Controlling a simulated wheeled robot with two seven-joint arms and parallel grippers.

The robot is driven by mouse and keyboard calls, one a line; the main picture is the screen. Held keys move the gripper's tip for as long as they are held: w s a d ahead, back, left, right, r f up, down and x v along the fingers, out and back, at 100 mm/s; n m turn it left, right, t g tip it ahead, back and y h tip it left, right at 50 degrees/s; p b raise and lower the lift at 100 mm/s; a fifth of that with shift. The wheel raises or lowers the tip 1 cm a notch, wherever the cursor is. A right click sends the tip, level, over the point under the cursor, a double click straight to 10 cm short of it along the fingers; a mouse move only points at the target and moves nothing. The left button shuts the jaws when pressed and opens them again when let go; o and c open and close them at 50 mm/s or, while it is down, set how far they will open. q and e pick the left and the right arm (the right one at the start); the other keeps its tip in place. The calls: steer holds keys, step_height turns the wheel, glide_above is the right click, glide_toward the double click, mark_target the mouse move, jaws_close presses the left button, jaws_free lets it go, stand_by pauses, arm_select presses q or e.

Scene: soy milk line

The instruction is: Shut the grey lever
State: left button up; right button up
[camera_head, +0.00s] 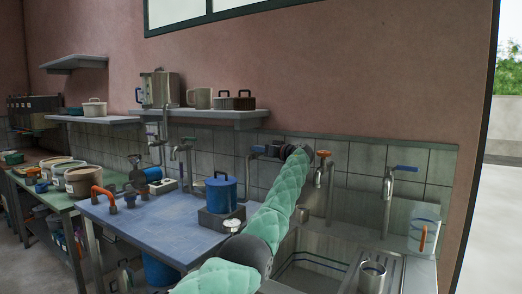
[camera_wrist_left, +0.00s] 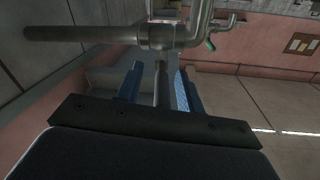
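My left gripper (camera_head: 264,149) is up at the tiled wall in the head view, at the end of my green padded arm, beside a grey tap (camera_head: 249,168). In the left wrist view, the tap's metal pipe (camera_wrist_left: 90,34) crosses the top. A grey stem (camera_wrist_left: 160,88), which looks like the grey lever, runs from the pipe between the two blue fingers of the left gripper (camera_wrist_left: 160,82). The fingers stand apart, with gaps visible beside the stem. The lever is too small to make out in the head view. My right gripper is not in view.
A blue pot (camera_head: 221,194) stands left of my arm. A shelf (camera_head: 215,115) hangs above the taps.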

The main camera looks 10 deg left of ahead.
arm_select(q)
steer(key=shift+a+r, duration=0.15)
steer(key=shift+r, duration=0.15)
steer(key=shift+r, duration=0.25)
steer(key=r, duration=0.3)
steer(key=shift+d+r, duration=0.25)
steer(key=shift+d, duration=0.05)
steer(key=s+d+r+b, duration=0.1)
steer(key=s+d+r, duration=0.3)
steer(key=d, duration=0.6)
step_height(320, 180, up, 3)
steer(key=shift+d+f, duration=0.15)
steer(key=shift+d, duration=0.15)
